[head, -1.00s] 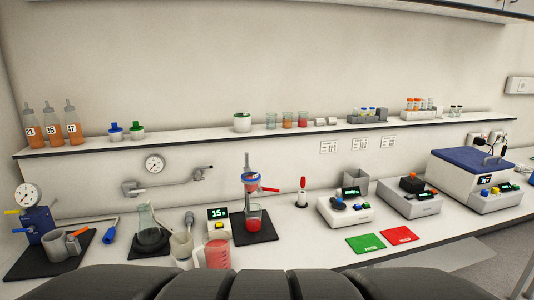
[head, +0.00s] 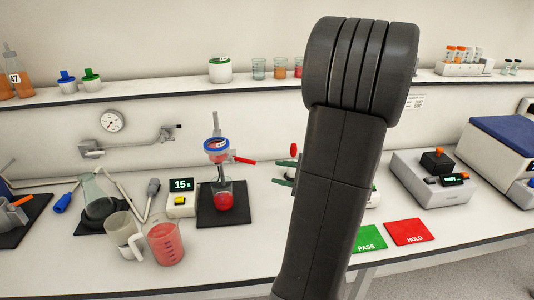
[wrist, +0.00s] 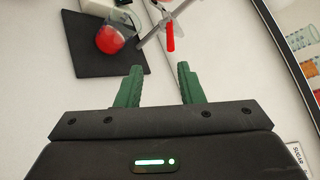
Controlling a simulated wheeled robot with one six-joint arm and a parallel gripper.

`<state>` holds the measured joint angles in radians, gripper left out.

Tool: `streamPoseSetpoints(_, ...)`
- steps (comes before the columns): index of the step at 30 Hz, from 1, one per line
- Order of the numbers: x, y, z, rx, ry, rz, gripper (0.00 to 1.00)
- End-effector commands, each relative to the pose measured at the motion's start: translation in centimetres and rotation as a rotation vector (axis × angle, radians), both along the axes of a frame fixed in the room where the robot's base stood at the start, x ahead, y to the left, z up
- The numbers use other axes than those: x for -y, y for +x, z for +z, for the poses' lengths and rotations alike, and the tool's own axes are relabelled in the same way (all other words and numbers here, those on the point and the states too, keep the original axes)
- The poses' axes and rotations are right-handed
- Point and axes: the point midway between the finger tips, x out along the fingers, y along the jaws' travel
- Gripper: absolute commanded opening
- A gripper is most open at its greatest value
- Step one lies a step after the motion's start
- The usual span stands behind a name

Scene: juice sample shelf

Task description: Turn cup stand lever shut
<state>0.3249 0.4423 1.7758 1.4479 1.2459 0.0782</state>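The cup stand (head: 215,126) stands on a black mat (head: 238,214), holding a blue-rimmed cup (head: 216,145) above a beaker of red liquid (head: 224,199). Its red lever (head: 244,160) sticks out sideways to the right. In the wrist view, the lever (wrist: 170,37) lies beyond my green fingertips, roughly in line with the gap between them. My gripper (wrist: 155,72) is open and empty, apart from the lever. In the head view, the green fingers (head: 285,175) show to the right of the stand, partly hidden by my arm.
A timer (head: 182,198) stands left of the mat, with a jug of red liquid (head: 165,243) in front. A red-handled tool (head: 294,150) is close behind my fingers. Green (head: 369,239) and red (head: 409,232) pads lie at right. The shelf (head: 150,95) runs above.

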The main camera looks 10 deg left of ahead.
Motion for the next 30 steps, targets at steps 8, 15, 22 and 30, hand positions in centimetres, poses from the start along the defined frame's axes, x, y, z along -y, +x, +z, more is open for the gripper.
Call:
streamPoseSetpoints(8, -1.1, 1.8, 0.1, 0.012, 0.034, -0.020, 0.34)
streamPoseSetpoints(15, -5.1, 4.1, -1.0, 0.010, 0.033, -0.019, 0.34)
streamPoseSetpoints(22, -8.9, 6.3, -2.2, 0.010, 0.032, -0.019, 0.34)
streamPoseSetpoints(30, -11.1, 7.7, -3.0, 0.013, 0.032, -0.021, 0.34)
